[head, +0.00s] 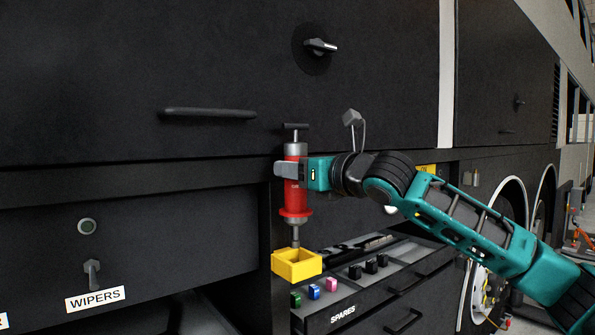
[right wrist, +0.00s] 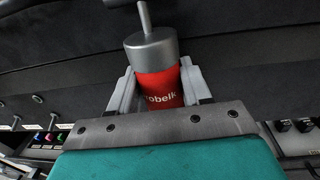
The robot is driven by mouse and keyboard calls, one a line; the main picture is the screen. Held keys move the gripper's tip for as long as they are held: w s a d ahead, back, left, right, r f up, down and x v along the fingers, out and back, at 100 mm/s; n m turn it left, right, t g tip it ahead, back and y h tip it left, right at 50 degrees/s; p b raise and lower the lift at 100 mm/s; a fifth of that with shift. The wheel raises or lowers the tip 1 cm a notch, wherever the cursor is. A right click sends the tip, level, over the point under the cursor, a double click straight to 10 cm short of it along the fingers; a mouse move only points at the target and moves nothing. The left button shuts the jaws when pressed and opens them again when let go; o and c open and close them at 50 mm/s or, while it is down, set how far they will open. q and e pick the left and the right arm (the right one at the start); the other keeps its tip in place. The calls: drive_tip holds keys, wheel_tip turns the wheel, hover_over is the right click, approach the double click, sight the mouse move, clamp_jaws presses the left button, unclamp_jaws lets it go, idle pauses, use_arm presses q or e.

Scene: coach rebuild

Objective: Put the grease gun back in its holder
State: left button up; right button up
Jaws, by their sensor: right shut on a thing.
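The grease gun (head: 295,200) is red with a grey metal cap, a black T-handle on top and a narrow grey nozzle below. My right gripper (head: 288,170) is shut around its upper body and holds it upright. In the right wrist view the grease gun (right wrist: 160,85) sits between the two fingers of my right gripper (right wrist: 160,92). The yellow square holder (head: 297,265) is below, open at the top. The nozzle tip is at or just above the holder's back rim in the head view; I cannot tell whether it is inside. My left gripper is not in view.
An open drawer labelled SPARES (head: 375,290) with several small coloured and black parts is right of the holder. A dark panel with a handle (head: 210,113) stands behind. A WIPERS switch (head: 92,272) is at left. A rotary latch (head: 320,47) sits above.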

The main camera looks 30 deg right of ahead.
sight(303, 192)
drive_tip(key=shift+r, duration=0.1)
drive_tip(key=shift+s+p, duration=0.1)
drive_tip(key=shift+p, duration=0.3)
drive_tip(key=shift+f, duration=0.2)
idle(0.5)
drive_tip(key=shift+p, duration=0.6)
idle(0.6)
drive_tip(key=shift+f, duration=0.15)
drive_tip(key=shift+f+b, duration=0.35)
drive_tip(key=shift+f, duration=0.15)
drive_tip(key=shift+f, duration=0.35)
drive_tip(key=shift+f+b, duration=0.65)
drive_tip(key=shift+f, duration=0.45)
